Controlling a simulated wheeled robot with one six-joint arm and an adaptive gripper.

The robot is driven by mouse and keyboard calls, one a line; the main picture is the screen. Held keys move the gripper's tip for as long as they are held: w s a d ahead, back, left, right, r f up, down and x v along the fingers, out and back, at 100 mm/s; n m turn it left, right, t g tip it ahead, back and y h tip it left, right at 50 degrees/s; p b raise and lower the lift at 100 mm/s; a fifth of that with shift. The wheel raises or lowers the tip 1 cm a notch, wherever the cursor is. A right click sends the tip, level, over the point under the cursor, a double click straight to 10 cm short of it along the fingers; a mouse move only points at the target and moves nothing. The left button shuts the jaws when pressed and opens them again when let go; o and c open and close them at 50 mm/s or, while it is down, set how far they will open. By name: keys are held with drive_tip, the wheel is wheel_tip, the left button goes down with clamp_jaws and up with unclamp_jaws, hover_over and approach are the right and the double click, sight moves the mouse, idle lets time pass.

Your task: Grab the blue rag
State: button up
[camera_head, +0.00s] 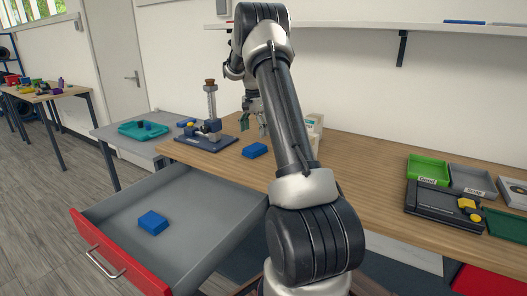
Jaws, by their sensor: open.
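One small blue block-like piece (152,223) lies in the open grey drawer at the lower left. A second, similar blue piece (255,150) lies on the wooden table near its left end. I cannot tell from their look which is the blue rag; either could be a folded cloth. My gripper (262,125) hangs above the table, partly behind my own arm, just above and beside the second blue piece. It is open, and nothing shows between its fingers.
The drawer (208,190) with a red front (118,256) stands pulled out. A dark blue stand (211,132) is left of the gripper. A teal tray (143,129) sits on the grey side table. Green (428,168) and grey (472,180) bins stand at right. A wall shelf (400,30) runs above.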

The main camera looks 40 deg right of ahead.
sight(255, 147)
drive_tip(key=shift+s+d+f, duration=0.1)
drive_tip(key=shift+f, duration=0.1)
wheel_tip(255, 147, down, 7)
drive_tip(key=shift+s+f, duration=0.1)
drive_tip(key=shift+f, duration=0.05)
drive_tip(key=c, duration=1)
